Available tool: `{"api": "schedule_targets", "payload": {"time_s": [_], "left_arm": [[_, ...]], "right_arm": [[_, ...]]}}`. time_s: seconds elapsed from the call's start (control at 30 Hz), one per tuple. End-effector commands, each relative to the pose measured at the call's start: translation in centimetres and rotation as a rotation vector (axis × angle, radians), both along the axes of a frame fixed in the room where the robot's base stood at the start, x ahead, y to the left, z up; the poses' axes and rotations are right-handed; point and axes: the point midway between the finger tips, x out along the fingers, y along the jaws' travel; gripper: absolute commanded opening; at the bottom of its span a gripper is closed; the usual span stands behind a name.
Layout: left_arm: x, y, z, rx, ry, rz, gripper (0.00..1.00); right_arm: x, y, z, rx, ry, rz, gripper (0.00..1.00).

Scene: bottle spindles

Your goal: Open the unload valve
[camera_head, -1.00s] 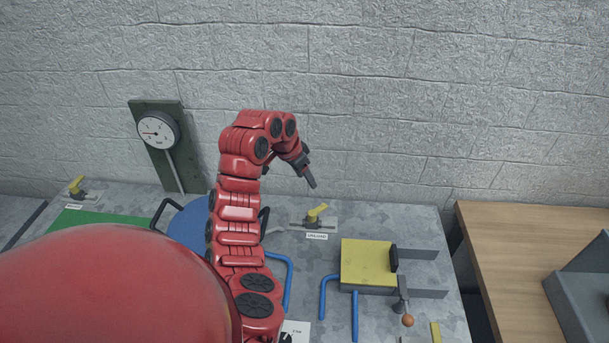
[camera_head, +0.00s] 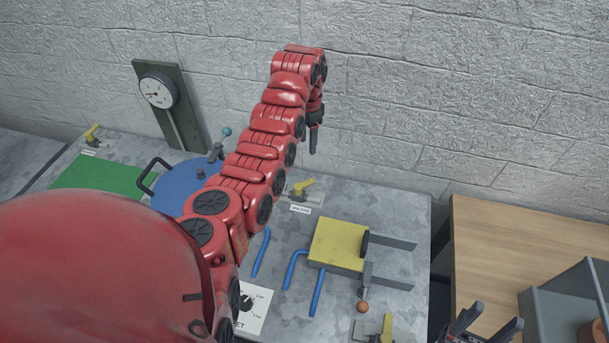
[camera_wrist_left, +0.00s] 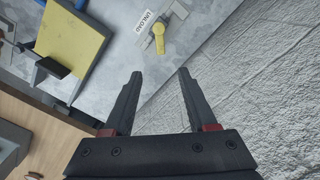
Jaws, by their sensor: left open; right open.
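The unload valve has a yellow handle (camera_head: 301,186) on a small metal plate, with a white label in front of it. It stands near the back edge of the grey metal table, left of the yellow block. In the left wrist view the yellow handle (camera_wrist_left: 158,36) and its UNLOAD label lie beyond my fingertips. My left gripper (camera_head: 313,148) hangs pointing down above and behind the valve, apart from it. In the left wrist view its two fingers (camera_wrist_left: 160,75) are spread with nothing between them. My right gripper (camera_head: 483,325) is at the bottom right edge, open and empty.
A yellow block (camera_head: 338,243) with blue pipes stands right of the valve. A blue round lid (camera_head: 178,187), a green plate (camera_head: 100,178) and a gauge (camera_head: 158,92) are to the left. The wall (camera_head: 420,90) is close behind. A wooden table (camera_head: 510,235) stands right.

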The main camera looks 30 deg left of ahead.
Motion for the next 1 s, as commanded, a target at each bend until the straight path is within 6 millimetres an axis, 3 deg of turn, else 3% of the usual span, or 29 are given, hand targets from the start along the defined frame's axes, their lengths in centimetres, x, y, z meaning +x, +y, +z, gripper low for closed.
{"api": "schedule_targets", "payload": {"time_s": [0.23,0.3,0.5,0.57,0.67,0.83,1.0], "left_arm": [[0.0,-0.2,-3.4,0.0,0.004,-0.002,0.57],[-0.1,-0.2,-5.6,0.0,0.004,-0.002,0.57],[0.0,-0.1,-9.6,0.0,0.002,0.0,0.57],[-0.1,0.0,-9.5,-0.001,0.005,0.002,0.57],[-0.2,-0.1,-11.5,-0.001,0.005,0.001,0.57],[-0.2,-0.1,-14.5,-0.002,0.006,0.0,0.57],[0.0,0.0,-16.0,-0.002,0.003,0.0,0.57]], "right_arm": [[0.0,0.0,-1.7,0.0,0.0,0.0,0.57],[0.0,0.0,-3.5,0.0,0.0,0.0,0.57],[0.0,0.0,-6.6,0.0,0.0,0.0,0.57],[0.0,0.0,-5.0,0.0,0.001,0.0,0.57],[0.0,0.0,-4.0,0.0,-0.001,0.0,0.57],[0.0,0.0,-3.1,0.0,0.0,0.0,0.57],[0.0,0.0,-3.0,0.0,0.0,0.0,0.57]]}}
